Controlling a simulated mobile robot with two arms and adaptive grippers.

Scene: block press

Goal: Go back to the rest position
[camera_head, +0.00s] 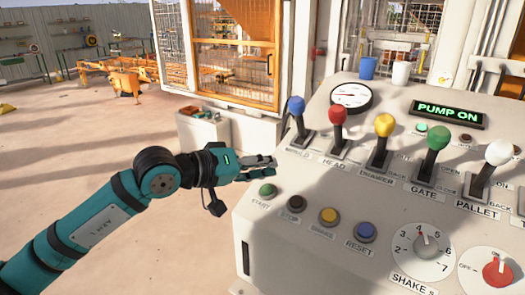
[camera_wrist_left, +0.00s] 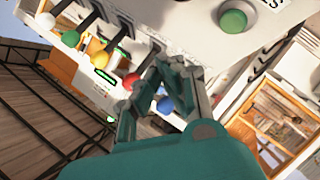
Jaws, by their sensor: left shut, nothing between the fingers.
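My left gripper (camera_head: 272,166) is shut and empty. In the head view it hovers near the left edge of the control panel (camera_head: 300,215), close to the green START button (camera_head: 267,190) and left of the levers. In the left wrist view its closed fingers (camera_wrist_left: 168,68) point toward the panel, with the green button (camera_wrist_left: 233,20) at the top, apart from the fingers. My right gripper is not in view.
The panel carries a blue-knobbed lever (camera_head: 296,104), a red one (camera_head: 338,113), a yellow one (camera_head: 384,125), a green one (camera_head: 438,137) and a white one (camera_head: 499,152). A gauge (camera_head: 351,96) and a lit PUMP ON display (camera_head: 447,115) stand behind. Open floor (camera_head: 60,150) lies left.

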